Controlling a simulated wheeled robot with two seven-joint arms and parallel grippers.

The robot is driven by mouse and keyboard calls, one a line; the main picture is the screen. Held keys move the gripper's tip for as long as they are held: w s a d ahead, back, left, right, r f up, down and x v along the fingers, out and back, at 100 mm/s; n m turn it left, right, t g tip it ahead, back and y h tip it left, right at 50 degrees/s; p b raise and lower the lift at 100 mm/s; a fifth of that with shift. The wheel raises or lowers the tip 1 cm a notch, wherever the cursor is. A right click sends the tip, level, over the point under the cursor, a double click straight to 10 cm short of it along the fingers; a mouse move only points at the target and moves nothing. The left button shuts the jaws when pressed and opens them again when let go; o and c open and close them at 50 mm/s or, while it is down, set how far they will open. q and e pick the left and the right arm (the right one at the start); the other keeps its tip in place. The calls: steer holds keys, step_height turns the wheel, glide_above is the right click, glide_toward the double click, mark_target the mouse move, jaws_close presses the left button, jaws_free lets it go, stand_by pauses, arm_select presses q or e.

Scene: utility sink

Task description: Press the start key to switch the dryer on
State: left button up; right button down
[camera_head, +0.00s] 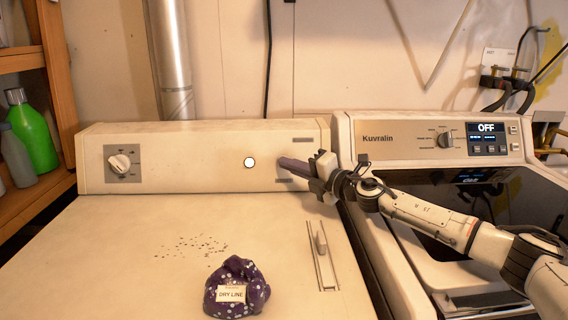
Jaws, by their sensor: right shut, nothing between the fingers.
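The cream machine on the left, apparently the dryer (215,140), has a back panel with a dial knob (120,163) at its left. A round white key with a dark rim, likely the start key (249,162), sits right of the panel's middle. My right gripper (283,163) is shut and empty. Its dark fingertips point left in front of the panel, a short way right of the key, with a gap between them in the picture. The distance to the panel is hard to tell. My left gripper is not in view.
A purple dotted bag labelled "DRY LINE" (237,287) and scattered dark specks lie on the left machine's top. A slotted lever (321,243) is at its right. The Kuvralin machine (390,139) stands at right, its display (487,138) reading OFF. Wooden shelves with bottles (32,135) stand left.

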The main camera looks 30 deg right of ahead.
steer(key=shift+s+a+r+p, duration=0.25)
steer(key=shift+s+a+p, duration=0.1)
steer(key=shift+s+p, duration=0.2)
steer(key=shift+s+a+r+p, duration=0.3)
steer(key=shift+s+a+p, duration=0.1)
steer(key=shift+s, duration=0.3)
steer(key=shift+s+a+r+p, duration=0.3)
steer(key=shift+s+a, duration=0.1)
steer(key=shift+s, duration=0.25)
steer(key=shift+s+a+r+p, duration=0.3)
steer(key=shift+s+a+p, duration=0.1)
steer(key=shift+s, duration=0.3)
steer(key=shift+w, duration=0.1)
